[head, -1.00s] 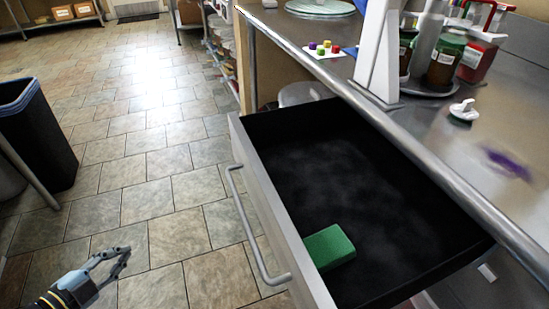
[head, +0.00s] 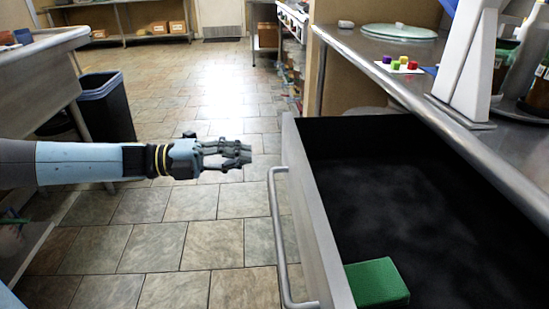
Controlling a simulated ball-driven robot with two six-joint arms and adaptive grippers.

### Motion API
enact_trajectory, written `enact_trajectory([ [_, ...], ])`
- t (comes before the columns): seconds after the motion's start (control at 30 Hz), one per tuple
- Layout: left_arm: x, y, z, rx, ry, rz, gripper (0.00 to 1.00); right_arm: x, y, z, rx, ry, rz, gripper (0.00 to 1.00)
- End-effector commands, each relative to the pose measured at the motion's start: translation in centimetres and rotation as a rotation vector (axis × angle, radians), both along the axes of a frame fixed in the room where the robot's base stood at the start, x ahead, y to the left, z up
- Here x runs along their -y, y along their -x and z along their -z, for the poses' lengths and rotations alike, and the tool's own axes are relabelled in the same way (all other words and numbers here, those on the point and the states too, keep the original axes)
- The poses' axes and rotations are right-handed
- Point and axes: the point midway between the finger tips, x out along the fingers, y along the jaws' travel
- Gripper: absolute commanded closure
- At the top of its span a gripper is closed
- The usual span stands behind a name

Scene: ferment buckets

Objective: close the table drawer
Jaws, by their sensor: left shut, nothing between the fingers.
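The table drawer (head: 300,190) is pulled far out from under the metal table (head: 400,85). Its metal front faces left and carries a bar handle (head: 280,240). A green block (head: 376,283) lies inside the black drawer, near the front panel. My left gripper (head: 245,157) is shut and empty. It points right, in the air to the left of the drawer front, with a small gap in the picture between its fingertips and the handle's upper end. My right gripper is not in view.
A black bin (head: 106,108) with a blue liner stands at the left beside another table (head: 40,47). The tabletop holds a glass plate (head: 398,32), small coloured cubes (head: 398,64) and a white stand (head: 467,65). The tiled floor left of the drawer is clear.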

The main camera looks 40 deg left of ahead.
Motion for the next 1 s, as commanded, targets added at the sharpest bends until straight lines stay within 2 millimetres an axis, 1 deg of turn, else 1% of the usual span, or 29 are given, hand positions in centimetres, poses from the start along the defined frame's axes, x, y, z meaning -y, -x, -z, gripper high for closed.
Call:
enact_trajectory([
  [0.03, 0.8, -0.9, 0.1, 0.004, 0.002, 0.001, 1.0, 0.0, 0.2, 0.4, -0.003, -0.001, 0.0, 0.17],
  [0.1, 1.6, -2.0, 0.1, 0.004, 0.002, -0.001, 1.0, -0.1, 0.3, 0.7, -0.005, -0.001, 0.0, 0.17],
  [0.2, 2.8, -3.3, 0.1, 0.003, 0.003, 0.0, 1.0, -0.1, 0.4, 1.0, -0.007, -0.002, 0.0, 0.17],
  [0.33, 3.7, -4.4, 0.1, 0.001, 0.002, -0.001, 1.0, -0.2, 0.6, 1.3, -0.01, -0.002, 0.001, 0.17],
  [0.5, 4.3, -5.1, 0.0, -0.001, 0.001, -0.001, 1.0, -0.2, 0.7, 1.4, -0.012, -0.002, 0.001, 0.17],
  [0.87, 4.4, -5.1, 0.0, -0.001, 0.001, -0.001, 1.0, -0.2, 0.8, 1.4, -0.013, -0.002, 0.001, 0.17],
  [1.0, 4.7, -5.5, 0.1, 0.0, 0.0, -0.001, 1.0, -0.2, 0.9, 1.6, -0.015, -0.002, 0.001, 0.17],
])
